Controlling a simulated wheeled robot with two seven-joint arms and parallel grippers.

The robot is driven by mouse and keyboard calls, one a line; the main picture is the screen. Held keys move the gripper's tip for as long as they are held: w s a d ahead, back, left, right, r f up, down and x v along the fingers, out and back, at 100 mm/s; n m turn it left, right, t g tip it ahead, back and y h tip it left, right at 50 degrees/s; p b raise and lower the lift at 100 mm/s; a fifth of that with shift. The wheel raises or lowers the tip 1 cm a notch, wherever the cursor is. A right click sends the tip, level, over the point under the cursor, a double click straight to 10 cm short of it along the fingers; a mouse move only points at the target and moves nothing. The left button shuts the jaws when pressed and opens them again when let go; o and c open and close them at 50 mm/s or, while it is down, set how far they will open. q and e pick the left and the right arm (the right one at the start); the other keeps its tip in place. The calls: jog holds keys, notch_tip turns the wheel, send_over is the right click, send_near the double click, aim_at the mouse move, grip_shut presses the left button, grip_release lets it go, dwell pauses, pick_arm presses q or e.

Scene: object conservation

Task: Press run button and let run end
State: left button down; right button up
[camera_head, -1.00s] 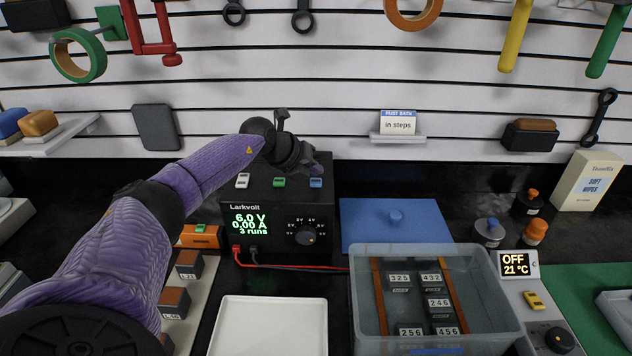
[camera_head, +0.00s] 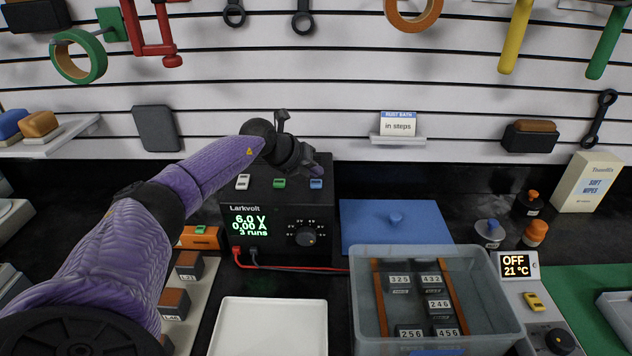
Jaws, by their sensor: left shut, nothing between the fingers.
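A black Larkvolt power supply (camera_head: 272,215) stands at the back of the bench. Its green display (camera_head: 250,225) reads 6.0 V, 0.00 A, 3 runs. A white button (camera_head: 242,182), a green button (camera_head: 279,183) and a blue button (camera_head: 316,183) sit in a row on top; I cannot tell which is the run button. My left gripper (camera_head: 311,168) is shut and empty, over the rear right of the supply's top, near the blue button. Its tips are partly hidden, and I cannot tell whether they touch anything. My right gripper is out of view.
A clear bath (camera_head: 505,300) with several numbered blocks stands to the right, before a blue lid (camera_head: 365,235). A white tray (camera_head: 270,325) lies in front of the supply. Red and black leads (camera_head: 300,268) run towards the bath. A heater display (camera_head: 514,266) reads OFF, 21 °C.

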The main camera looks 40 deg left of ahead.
aim_at(314, 184)
pick_arm(q)
jog(key=shift+f, duration=0.15)
dwell(0.5)
jog(key=shift+f, duration=0.3)
jog(key=shift+f, duration=0.35)
dwell(0.5)
jog(key=shift+r+p, duration=0.6)
jog(key=shift+r, duration=0.2)
notch_tip(314, 184, up, 5)
jog(key=p, duration=0.5)
jog(key=shift+r, duration=0.15)
jog(key=shift+f, duration=0.2)
